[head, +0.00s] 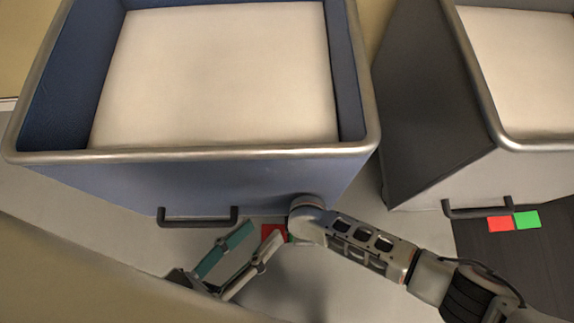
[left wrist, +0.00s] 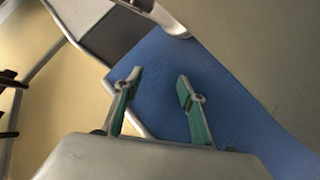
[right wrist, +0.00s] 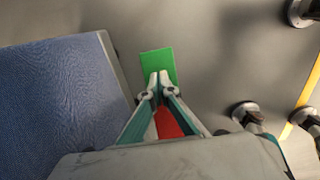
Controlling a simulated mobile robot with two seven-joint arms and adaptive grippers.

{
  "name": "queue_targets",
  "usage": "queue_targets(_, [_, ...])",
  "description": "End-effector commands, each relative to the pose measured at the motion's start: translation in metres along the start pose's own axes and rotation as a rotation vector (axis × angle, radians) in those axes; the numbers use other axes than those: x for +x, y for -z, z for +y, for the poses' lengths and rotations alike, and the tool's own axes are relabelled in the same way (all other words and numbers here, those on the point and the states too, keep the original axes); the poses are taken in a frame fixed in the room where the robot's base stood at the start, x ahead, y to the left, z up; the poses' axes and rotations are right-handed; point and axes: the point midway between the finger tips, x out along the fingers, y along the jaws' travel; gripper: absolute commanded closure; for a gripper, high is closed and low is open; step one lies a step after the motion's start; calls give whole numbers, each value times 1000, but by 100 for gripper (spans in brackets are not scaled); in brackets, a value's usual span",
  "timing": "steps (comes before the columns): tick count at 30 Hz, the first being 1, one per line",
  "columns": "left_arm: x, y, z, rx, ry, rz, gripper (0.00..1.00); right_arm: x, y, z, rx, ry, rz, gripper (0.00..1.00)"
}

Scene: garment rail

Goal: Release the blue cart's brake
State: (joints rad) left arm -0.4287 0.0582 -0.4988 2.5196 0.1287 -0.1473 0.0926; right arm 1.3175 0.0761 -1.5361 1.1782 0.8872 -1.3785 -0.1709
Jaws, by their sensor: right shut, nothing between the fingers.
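The blue cart (head: 215,190) fills the left of the head view, with a dark handle (head: 198,222) on its front. It also shows at the left of the right wrist view (right wrist: 60,105). By its lower edge are a red patch (right wrist: 168,123) and a green patch (right wrist: 158,60), perhaps its brake pedals. My right gripper (right wrist: 160,76) is shut and empty; its tips appear over the green patch's near edge, contact unclear. In the head view its fingers are hidden below my wrist. My left gripper (head: 262,233) is open and empty, below and in front of the handle.
A grey cart (head: 440,140) stands to the right, with its own handle (head: 490,208) and red (head: 500,223) and green (head: 526,220) patches below. Both carts hold pale contents. A beige surface (head: 70,280) fills the lower left. A narrow gap separates the carts.

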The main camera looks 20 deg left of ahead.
Motion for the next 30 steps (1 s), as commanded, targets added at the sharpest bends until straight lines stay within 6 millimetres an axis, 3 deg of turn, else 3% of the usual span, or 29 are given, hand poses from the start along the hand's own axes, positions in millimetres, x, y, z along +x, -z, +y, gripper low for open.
queue_targets(5, [0, 0, 0, -27, -2, 7, 60, 0, 0, 0, 0, 0, 0, 100])
queue_targets(11, [2, 9, 18, -115, -27, 46, 60, -4, -1, 2, 0, -3, -2, 100])
queue_targets(14, [3, 18, 21, -56, -29, 51, 60, -15, -2, 5, 1, -8, -4, 100])
queue_targets(30, [-4, 44, -11, 349, 16, 5, 60, -54, -2, 6, 1, -10, -4, 100])
